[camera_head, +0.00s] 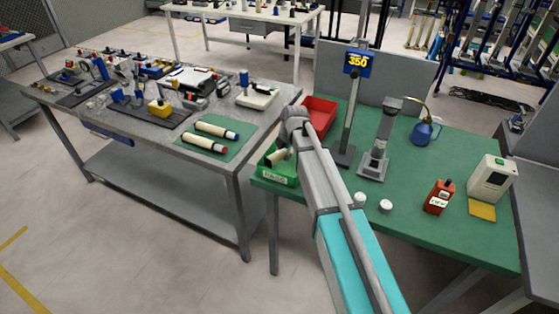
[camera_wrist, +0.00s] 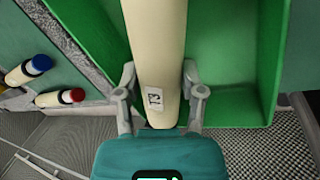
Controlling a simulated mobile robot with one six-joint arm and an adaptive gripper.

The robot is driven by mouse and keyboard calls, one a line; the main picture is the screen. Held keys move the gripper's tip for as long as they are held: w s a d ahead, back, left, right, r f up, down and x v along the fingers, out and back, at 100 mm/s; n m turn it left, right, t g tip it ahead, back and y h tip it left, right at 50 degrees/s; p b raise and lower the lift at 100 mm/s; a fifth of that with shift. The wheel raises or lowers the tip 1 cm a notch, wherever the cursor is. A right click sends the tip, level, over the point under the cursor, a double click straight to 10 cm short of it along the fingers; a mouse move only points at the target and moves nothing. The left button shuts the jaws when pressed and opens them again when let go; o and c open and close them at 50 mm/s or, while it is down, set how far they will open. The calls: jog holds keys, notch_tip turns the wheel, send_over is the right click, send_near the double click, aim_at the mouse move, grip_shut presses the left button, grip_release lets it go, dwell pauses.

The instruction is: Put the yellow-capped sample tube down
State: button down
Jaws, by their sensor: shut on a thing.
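A cream tube (camera_wrist: 158,45) with a small label runs up the middle of the wrist view and out of the top edge. My gripper (camera_wrist: 160,90) is shut on it, one finger on each side. Its cap is out of view, so I cannot see the colour. In the head view the tube's end (camera_head: 273,159) shows beside my gripper (camera_head: 283,152), over the green bin (camera_head: 281,179) at the left edge of the green table. The bin's walls (camera_wrist: 268,60) also surround the right side of the tube in the wrist view. I cannot tell whether the tube touches the bin.
A blue-capped tube (camera_head: 218,131) and a red-capped tube (camera_head: 205,144) lie on a green mat on the grey table. A red bin (camera_head: 321,112) stands behind the green one. A post with a 350 sign (camera_head: 358,62) and a grey stand (camera_head: 377,158) are to the right.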

aim_at(283, 165)
jog(key=shift+f+b, duration=1.65)
jog(key=shift+f, duration=0.2)
jog(key=shift+f, duration=0.1)
jog(key=shift+c, duration=1)
grip_release()
jog(key=shift+r, duration=0.2)
jog(key=p+v, duration=1.1)
jog(key=v, duration=0.1)
jog(key=shift+p, duration=0.3)
